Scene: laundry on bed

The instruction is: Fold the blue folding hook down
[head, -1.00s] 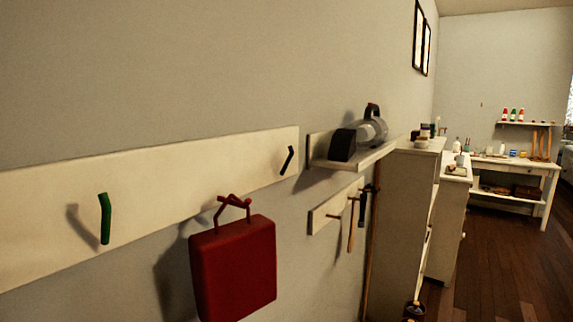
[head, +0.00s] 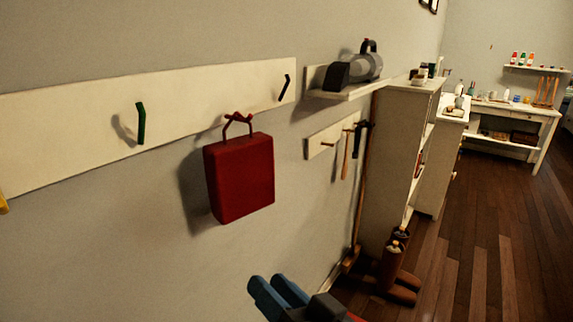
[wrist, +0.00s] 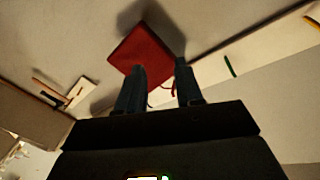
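A white hook board (head: 60,125) runs along the wall. No hook on it looks clearly blue. The dark hook (head: 284,88) at its right end looks black or very dark blue; I cannot tell which. It sticks up at a slant. A green hook (head: 140,124) stands left of the red bag, and a yellow hook (head: 3,206) shows at the left edge. My gripper (head: 268,281) is low in the head view, below the board, with blue fingers apart and nothing between them. The wrist view also shows the open fingers (wrist: 160,67).
A red bag (head: 240,180) hangs from a red hook (head: 238,118) beside the dark hook. A shelf (head: 350,92) with a grey device, a small peg rail (head: 318,142) and a white cabinet (head: 397,150) lie to the right. Wooden floor (head: 470,240) is open at right.

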